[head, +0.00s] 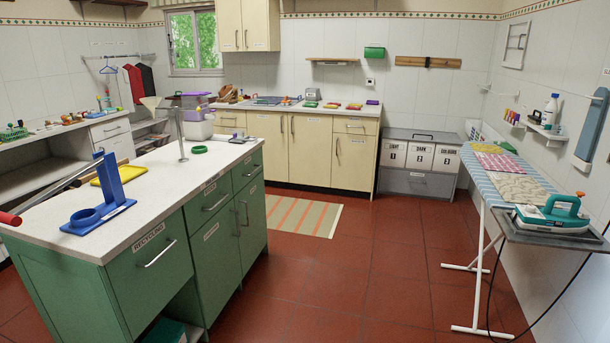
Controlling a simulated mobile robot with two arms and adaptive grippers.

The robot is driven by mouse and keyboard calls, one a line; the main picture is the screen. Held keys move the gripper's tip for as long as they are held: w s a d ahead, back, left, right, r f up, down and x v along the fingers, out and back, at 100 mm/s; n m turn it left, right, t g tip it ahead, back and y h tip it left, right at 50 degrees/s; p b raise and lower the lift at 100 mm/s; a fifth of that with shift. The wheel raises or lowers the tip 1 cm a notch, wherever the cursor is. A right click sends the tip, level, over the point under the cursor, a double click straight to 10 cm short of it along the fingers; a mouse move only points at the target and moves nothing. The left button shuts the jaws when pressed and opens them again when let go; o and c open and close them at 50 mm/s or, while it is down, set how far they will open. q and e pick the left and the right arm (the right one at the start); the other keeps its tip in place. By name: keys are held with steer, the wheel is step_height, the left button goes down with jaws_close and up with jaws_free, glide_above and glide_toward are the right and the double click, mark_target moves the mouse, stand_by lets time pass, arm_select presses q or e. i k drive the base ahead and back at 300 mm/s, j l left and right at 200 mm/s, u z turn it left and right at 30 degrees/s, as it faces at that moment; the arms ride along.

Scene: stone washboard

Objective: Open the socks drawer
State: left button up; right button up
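Neither of my grippers is in view. Several shut drawers are in the head view, and I cannot read which one is labelled socks. The green island (130,285) has two small labelled drawers, a nearer green drawer (208,199) and a farther green drawer (247,172), each with a bar handle. A large green front marked RECYCLING (150,268) is at its near end. The cream cabinets at the back have a right cream drawer (355,125) and a left cream drawer (232,118). A white drawer (110,130) is at the left, and a grey drawer (415,184) is under the sorting bins.
The red tiled floor (350,270) is clear between the island and the ironing board (505,180) at the right. A striped rug (295,212) lies before the cream cabinets. An iron (550,215) with a trailing cord stands on the board's near end.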

mark_target(342, 124)
steer(key=i+l+z, duration=0.35)
steer(key=i, duration=0.5)
steer(key=i+z, duration=0.4)
steer(key=i, duration=2.2)
steer(key=i+l+u, duration=0.1)
steer(key=i, duration=1.65)
steer(key=i+l+u, duration=0.1)
steer(key=i+u, duration=0.2)
steer(key=i, duration=0.15)
steer(key=i+l+u, duration=0.2)
steer(key=i+u, duration=0.15)
steer(key=i, duration=0.15)
steer(key=i+l+u, duration=0.3)
steer(key=i+l, duration=0.05)
steer(key=i, duration=0.05)
